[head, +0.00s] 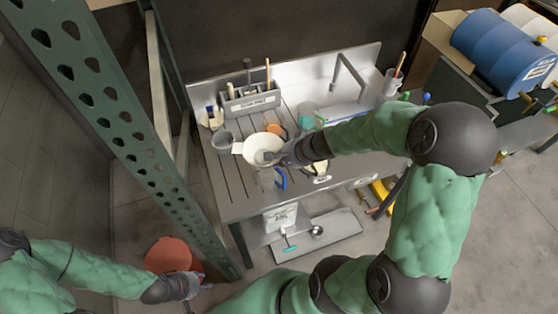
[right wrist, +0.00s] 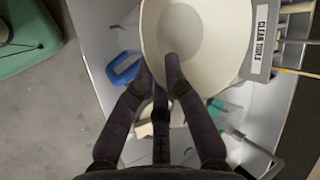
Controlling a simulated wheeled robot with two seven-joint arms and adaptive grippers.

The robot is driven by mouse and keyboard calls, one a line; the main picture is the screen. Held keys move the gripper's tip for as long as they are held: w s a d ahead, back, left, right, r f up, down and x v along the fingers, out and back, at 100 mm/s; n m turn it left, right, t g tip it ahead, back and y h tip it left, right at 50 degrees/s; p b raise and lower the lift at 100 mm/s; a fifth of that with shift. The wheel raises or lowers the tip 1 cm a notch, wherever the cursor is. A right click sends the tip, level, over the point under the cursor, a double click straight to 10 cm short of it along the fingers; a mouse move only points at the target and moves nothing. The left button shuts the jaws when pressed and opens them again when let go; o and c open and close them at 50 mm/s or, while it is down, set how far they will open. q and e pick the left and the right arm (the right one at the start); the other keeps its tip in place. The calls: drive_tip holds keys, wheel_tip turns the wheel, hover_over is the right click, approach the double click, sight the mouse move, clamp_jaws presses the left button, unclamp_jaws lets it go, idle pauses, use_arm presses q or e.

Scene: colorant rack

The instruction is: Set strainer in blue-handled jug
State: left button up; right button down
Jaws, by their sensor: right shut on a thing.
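The strainer (head: 262,147) is a wide off-white bowl, held above the sink bench in the head view. It fills the upper middle of the right wrist view (right wrist: 205,45). My right gripper (head: 279,154) is shut on its near rim; its fingers (right wrist: 160,68) meet there. The blue-handled jug (head: 268,180) is clear and stands on the bench just in front of the strainer; its blue handle is on its right. In the right wrist view the handle (right wrist: 122,70) shows left of the fingers, with the strainer apart and above. My left gripper (head: 192,287) is low at left, its jaws too small to read.
A grey "CLEAN TOOLS" caddy (head: 251,101) stands behind the strainer. A grey cup (head: 222,142) is at left, an orange-handled item (head: 277,130) behind, and a teal jug (head: 307,116) near the tap. A green upright post (head: 130,120) and orange bucket (head: 170,255) are left.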

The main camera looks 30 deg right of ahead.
drive_tip(key=shift+f+b, duration=0.3)
drive_tip(key=shift+b, duration=0.1)
drive_tip(key=shift+f+b, duration=0.25)
drive_tip(key=shift+b, duration=0.05)
drive_tip(key=c, duration=1.3)
unclamp_jaws()
drive_tip(key=shift+r, duration=0.1)
